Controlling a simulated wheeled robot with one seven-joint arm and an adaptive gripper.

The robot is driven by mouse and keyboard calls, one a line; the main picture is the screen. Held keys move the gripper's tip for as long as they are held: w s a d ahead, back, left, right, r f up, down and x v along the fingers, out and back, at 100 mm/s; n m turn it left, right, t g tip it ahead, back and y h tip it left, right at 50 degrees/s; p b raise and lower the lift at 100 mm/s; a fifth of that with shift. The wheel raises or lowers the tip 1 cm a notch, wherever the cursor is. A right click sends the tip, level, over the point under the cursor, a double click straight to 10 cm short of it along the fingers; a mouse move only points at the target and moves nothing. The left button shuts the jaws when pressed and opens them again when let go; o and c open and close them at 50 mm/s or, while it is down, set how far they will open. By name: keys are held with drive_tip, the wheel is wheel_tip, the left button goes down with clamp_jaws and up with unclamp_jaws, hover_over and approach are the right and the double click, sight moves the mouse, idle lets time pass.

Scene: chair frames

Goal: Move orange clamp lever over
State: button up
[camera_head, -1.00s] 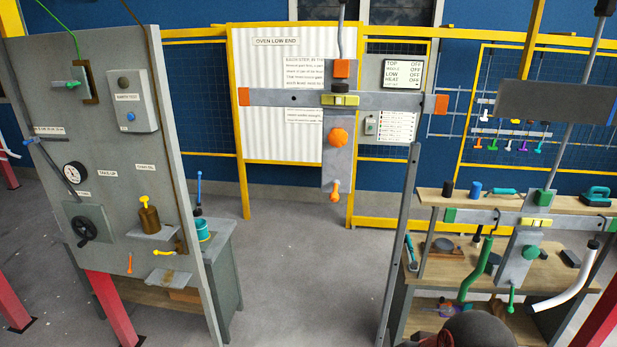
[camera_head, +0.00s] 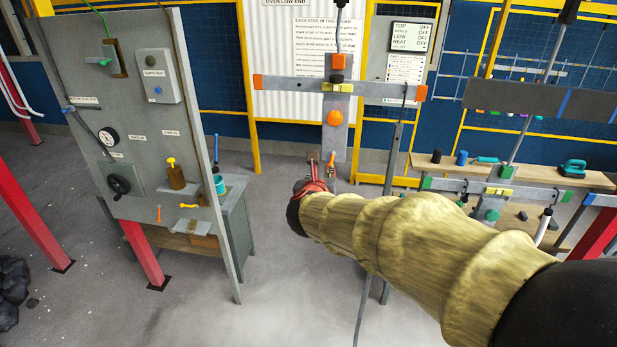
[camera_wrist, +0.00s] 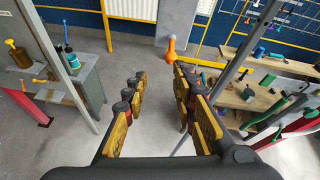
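The orange clamp lever (camera_head: 331,159) hangs at the lower end of the upright grey plate (camera_head: 337,139) of a hanging cross frame. In the wrist view the lever (camera_wrist: 171,47) stands upright, just beyond the fingertips and nearer the right finger. My gripper (camera_head: 319,178) is close below and in front of it in the head view, its fingers small and partly overlapping the plate's lower end. In the wrist view my gripper (camera_wrist: 160,77) is open, with bare floor between its fingers. I see no contact with the lever.
A round orange knob (camera_head: 335,117) and yellow block (camera_head: 336,87) sit higher on the hanging frame. A grey post (camera_head: 392,160) stands close to the right. A grey panel (camera_head: 140,140) with small levers is at the left, and a workbench (camera_wrist: 265,90) at the right. Floor between is clear.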

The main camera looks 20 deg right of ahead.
sight(331, 162)
drive_tip(key=w+d+f+m+b, duration=0.1)
drive_tip(key=w+d+f+m, duration=0.1)
drive_tip(key=w+d, duration=0.3)
drive_tip(key=shift+w+d+f+h, duration=0.15)
drive_tip(key=shift+w+d+h, duration=0.15)
drive_tip(key=shift+w+d, duration=0.1)
drive_tip(key=shift+w, duration=0.1)
drive_tip(key=shift+c, duration=0.6)
drive_tip(key=shift+a, duration=0.1)
drive_tip(key=c, duration=0.5)
